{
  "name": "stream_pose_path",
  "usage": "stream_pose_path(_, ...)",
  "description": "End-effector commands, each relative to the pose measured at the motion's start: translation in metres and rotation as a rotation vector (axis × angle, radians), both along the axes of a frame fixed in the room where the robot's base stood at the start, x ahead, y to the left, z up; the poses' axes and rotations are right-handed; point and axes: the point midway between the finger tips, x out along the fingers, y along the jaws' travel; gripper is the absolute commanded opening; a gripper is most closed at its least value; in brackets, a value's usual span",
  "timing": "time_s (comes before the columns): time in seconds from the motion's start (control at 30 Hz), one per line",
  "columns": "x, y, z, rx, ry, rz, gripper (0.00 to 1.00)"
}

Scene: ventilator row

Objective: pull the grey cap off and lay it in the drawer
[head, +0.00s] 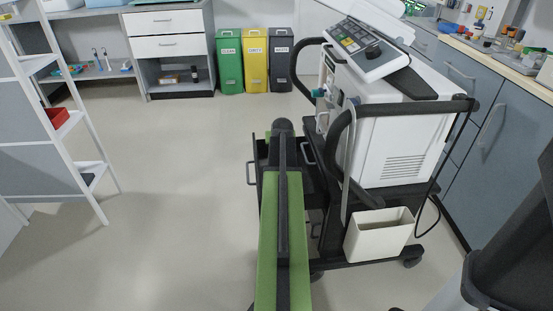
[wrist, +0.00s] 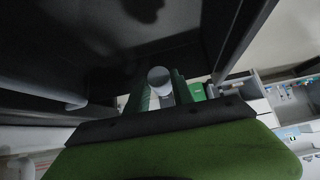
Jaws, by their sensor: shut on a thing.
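In the wrist view a grey cap (wrist: 160,77), a small round-ended cylinder, sits between the two green fingers of my gripper (wrist: 160,92). The gripper is shut on it, and the cap looks clear of the ventilator. In the head view my own arm hides the gripper and the cap. The ventilator (head: 385,130) is a white machine on a black cart, with small teal and grey fittings (head: 320,93) on its left side. A black drawer (head: 262,152) stands pulled out at the cart's left, partly hidden by my arm. Dark panels fill the upper wrist view close to the cap.
A white bin (head: 379,234) hangs low on the cart. Green, yellow and dark bins (head: 255,60) stand at the back beside a white drawer unit (head: 166,45). A shelf ladder (head: 60,110) stands at left. The floor (head: 170,190) between is clear.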

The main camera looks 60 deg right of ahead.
Motion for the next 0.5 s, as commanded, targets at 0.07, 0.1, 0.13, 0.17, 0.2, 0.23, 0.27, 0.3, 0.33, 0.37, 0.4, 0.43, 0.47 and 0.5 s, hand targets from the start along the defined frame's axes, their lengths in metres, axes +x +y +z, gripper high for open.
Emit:
stream_pose_path(0.07,0.009,-0.006,-0.012,-0.004,-0.003,0.047,0.00)
stream_pose_path(0.1,0.011,-0.006,-0.012,-0.005,-0.003,0.061,0.00)
stream_pose_path(0.13,0.012,-0.006,-0.011,-0.006,-0.003,0.067,0.00)
stream_pose_path(0.17,0.012,-0.006,-0.011,-0.007,-0.003,0.071,0.00)
stream_pose_path(0.2,0.012,-0.006,-0.010,-0.007,-0.002,0.073,0.00)
stream_pose_path(0.23,0.012,-0.005,-0.010,-0.007,-0.002,0.073,0.00)
stream_pose_path(0.27,0.012,-0.005,-0.010,-0.007,-0.002,0.073,0.00)
stream_pose_path(0.3,0.012,-0.005,-0.011,-0.007,-0.002,0.073,0.00)
stream_pose_path(0.33,0.012,-0.005,-0.012,-0.006,-0.002,0.073,0.00)
stream_pose_path(0.37,0.012,-0.005,-0.013,-0.007,-0.001,0.072,0.00)
stream_pose_path(0.4,0.012,-0.005,-0.016,-0.006,-0.002,0.072,0.00)
stream_pose_path(0.43,0.012,-0.005,-0.018,-0.006,-0.002,0.072,0.00)
stream_pose_path(0.47,0.012,-0.005,-0.020,-0.006,-0.002,0.072,0.00)
stream_pose_path(0.5,0.012,-0.005,-0.024,-0.006,-0.002,0.072,0.00)
